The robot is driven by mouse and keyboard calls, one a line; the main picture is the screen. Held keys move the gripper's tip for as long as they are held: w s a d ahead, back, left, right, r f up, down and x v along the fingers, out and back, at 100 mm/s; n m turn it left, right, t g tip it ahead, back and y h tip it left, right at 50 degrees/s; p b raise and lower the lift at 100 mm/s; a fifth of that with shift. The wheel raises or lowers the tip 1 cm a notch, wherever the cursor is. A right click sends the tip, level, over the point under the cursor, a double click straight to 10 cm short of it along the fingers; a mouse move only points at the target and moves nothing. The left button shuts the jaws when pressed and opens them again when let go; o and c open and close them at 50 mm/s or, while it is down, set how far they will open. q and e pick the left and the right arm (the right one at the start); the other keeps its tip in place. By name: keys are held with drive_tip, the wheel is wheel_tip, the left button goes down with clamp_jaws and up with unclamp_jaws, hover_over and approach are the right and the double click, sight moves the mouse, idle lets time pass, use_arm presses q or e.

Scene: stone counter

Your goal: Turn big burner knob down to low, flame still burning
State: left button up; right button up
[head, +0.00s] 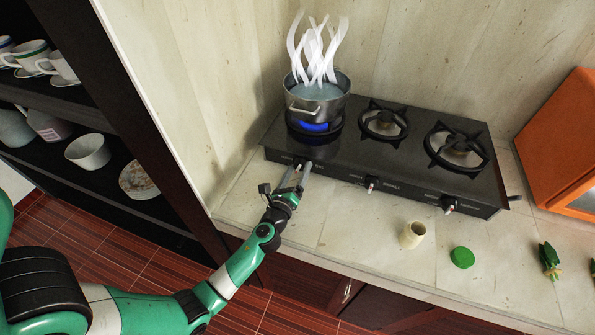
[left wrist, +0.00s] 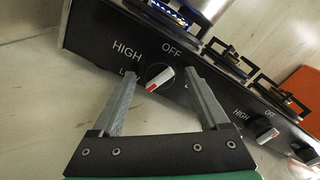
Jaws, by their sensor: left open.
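The black gas stove (head: 340,165) has three burners. A steel pot (head: 303,108) of liquid steams on the left one, with a blue flame (head: 315,127) lit beneath it. The left burner's knob (left wrist: 158,77) is black with a pale grip bar; its red end points to the lower left. HIGH and OFF print show above it; smaller print beside it is partly hidden by a finger. My left gripper (head: 299,174) is open at the stove front, its fingers on either side of this knob, apparently not gripping it. My right gripper is out of view.
Two more knobs (head: 371,184) (head: 449,204) sit along the stove front to the right. A cream cup-like object (head: 412,235), a green lid (head: 462,257) and a green item (head: 549,261) rest on the counter. A dark shelf with crockery stands at left.

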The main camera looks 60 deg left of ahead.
use_arm(q)
drive_tip(key=v, duration=1.1)
drive_tip(key=shift+s+d+p, duration=0.2)
drive_tip(key=shift+d+p, duration=0.05)
drive_tip(key=shift+p, duration=0.1)
